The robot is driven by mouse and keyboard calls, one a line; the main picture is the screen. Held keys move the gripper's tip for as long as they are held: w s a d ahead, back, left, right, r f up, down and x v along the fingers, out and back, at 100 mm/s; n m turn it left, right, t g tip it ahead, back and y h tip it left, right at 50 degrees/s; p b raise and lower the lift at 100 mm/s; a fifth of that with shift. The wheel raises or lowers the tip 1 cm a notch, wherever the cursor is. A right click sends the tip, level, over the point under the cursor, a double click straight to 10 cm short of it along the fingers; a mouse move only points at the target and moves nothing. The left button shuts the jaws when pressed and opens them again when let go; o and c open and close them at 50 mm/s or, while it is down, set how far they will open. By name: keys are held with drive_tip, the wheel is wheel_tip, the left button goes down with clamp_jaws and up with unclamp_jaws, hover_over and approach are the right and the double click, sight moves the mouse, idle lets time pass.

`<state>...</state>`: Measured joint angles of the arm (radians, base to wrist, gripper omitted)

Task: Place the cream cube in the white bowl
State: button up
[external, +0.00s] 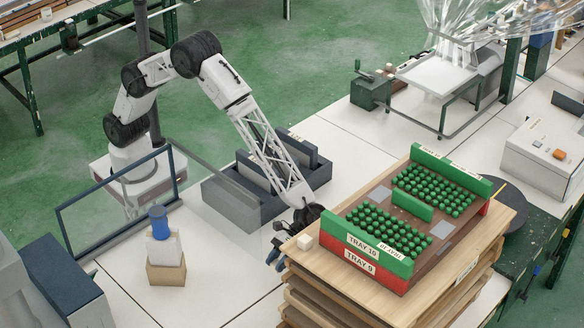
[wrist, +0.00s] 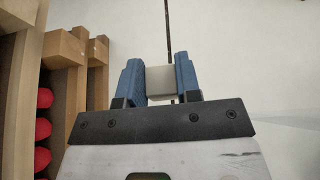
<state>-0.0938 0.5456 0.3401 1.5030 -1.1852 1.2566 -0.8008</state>
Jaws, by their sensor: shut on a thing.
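In the wrist view my gripper (wrist: 159,80) is shut on a pale cube (wrist: 160,83), which sits between the two blue fingers. I see no white bowl in either view.
The wooden stack (external: 350,290) carries trays of green balls (external: 390,232) and stands close to my gripper; it also fills the left of the wrist view (wrist: 75,60). A dark grey bin (external: 232,205) stands behind. The white tabletop (external: 225,270) at left is largely clear.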

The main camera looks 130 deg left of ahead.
drive_tip(key=s+a+y, duration=0.3)
drive_tip(key=a+y, duration=0.3)
drive_tip(key=a, duration=0.1)
drive_tip(key=s+a+y, duration=0.3)
drive_tip(key=a+y, duration=0.3)
drive_tip(key=a, duration=0.1)
drive_tip(key=w+a+r+y, duration=0.1)
drive_tip(key=a+r+y, duration=0.3)
drive_tip(key=a, duration=0.3)
drive_tip(key=shift+w+y, duration=0.4)
drive_tip(key=shift+y, duration=0.1)
drive_tip(key=shift+a+f, duration=0.1)
drive_tip(key=shift+f, duration=0.1)
drive_tip(key=shift+f, duration=5.3)
drive_tip(key=o, duration=1)
